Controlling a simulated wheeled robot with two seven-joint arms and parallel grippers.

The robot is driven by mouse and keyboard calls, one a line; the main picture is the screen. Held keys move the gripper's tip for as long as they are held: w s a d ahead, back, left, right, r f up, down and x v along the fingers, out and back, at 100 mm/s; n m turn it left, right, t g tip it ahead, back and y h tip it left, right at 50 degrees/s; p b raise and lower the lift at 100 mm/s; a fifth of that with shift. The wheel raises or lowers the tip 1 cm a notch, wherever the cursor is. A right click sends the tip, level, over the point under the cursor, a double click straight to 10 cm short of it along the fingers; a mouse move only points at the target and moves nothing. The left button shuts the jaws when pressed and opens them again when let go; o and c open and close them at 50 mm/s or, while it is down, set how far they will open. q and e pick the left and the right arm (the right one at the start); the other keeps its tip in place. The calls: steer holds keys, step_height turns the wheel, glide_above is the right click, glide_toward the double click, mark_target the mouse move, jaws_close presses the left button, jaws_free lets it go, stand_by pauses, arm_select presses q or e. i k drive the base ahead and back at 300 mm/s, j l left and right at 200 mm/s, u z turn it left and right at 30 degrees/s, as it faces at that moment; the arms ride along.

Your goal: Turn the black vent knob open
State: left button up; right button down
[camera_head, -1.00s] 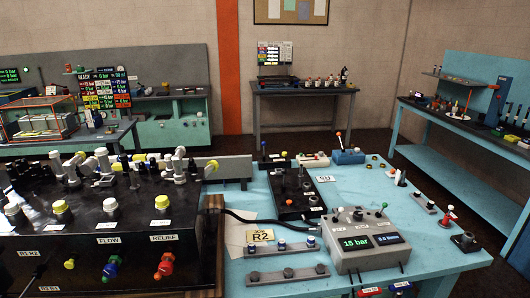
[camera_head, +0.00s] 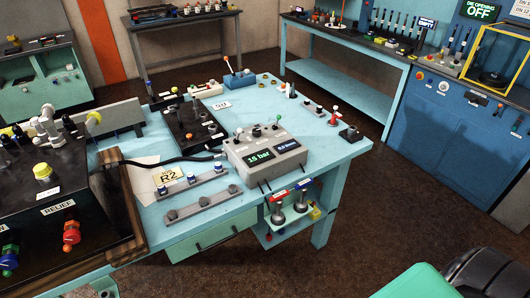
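A grey gauge box (camera_head: 264,153) with two lit displays stands near the front of the light blue table; its left display reads 15 bar in green. A small dark knob (camera_head: 257,132) sits on top of the box, with a green-tipped part (camera_head: 278,120) to its right. I cannot read a vent label, so I cannot tell for sure that this is the vent knob, nor how far it is turned. Neither of my grippers is in view.
A black panel (camera_head: 62,225) with coloured knobs stands at the left, and a black block (camera_head: 187,121) with fittings behind the box. Grey rails (camera_head: 203,208) lie in front. A shelf (camera_head: 290,222) hangs below the table edge.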

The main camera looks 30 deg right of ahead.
mark_target(256, 132)
steer(key=l+z, duration=0.15)
steer(key=l, duration=0.2)
steer(key=i+l+z, duration=0.2)
steer(key=l, duration=0.15)
steer(key=l+z, duration=0.15)
steer(key=l, duration=0.15)
steer(key=i+l+z, duration=0.2)
steer(key=k+l, duration=0.05)
steer(key=l, duration=0.1)
